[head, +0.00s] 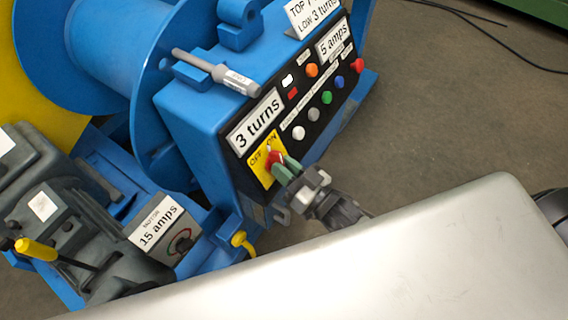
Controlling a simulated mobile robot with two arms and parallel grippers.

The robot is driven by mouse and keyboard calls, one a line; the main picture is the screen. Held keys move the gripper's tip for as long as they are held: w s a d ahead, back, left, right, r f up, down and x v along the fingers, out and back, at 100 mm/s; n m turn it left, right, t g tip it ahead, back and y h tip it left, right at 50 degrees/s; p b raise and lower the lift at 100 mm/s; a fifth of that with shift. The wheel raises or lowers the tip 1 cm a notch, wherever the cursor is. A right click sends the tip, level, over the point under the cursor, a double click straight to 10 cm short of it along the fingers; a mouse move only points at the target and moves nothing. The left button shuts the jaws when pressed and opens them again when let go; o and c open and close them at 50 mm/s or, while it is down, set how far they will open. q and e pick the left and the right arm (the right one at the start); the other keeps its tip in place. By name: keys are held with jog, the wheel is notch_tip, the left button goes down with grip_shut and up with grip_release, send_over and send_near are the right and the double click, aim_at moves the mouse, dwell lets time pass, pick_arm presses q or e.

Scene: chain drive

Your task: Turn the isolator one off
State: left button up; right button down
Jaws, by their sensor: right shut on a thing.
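The isolator (263,159) is a yellow plate marked OFF and ON with a red rotary knob (273,157), at the lower left end of the black control panel. My right gripper (283,167) has its green-padded fingers shut on the red knob, which they partly hide. The knob's exact pointing direction cannot be told. My left gripper is not in view.
The panel (307,133) carries several coloured buttons and a "3 turns" label (257,122) just above the isolator. The blue winch drum (110,60) and a grey motor (60,215) with a yellow-handled lever (36,249) stand left. A pale metal surface (400,260) fills the foreground. Floor at right is mostly clear.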

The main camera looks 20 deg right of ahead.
jog(key=n+g+y, duration=0.1)
jog(key=n, duration=0.2)
jog(key=n+g+y+p, duration=0.1)
jog(key=n+y, duration=0.1)
jog(key=n, duration=0.1)
jog(key=n+g+y+p, duration=0.1)
jog(key=n+g, duration=0.1)
jog(key=n, duration=0.1)
jog(key=shift+w+d+r+n+y, duration=0.1)
jog(key=shift+w+d+n+y, duration=0.1)
jog(key=shift+n+y, duration=0.2)
jog(key=shift+n+g, duration=0.5)
jog(key=shift+n, duration=0.1)
pick_arm(q)
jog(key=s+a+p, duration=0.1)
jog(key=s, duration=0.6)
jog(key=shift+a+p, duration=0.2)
jog(key=shift+p, duration=0.2)
pick_arm(e)
jog(key=n+g+y, duration=0.1)
jog(key=n+g, duration=0.2)
jog(key=n, duration=0.2)
jog(key=shift+n, duration=0.3)
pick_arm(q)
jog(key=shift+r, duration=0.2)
pick_arm(e)
jog(key=shift+n+g, duration=0.3)
jog(key=c, duration=1)
grip_release()
jog(key=shift+c, duration=0.2)
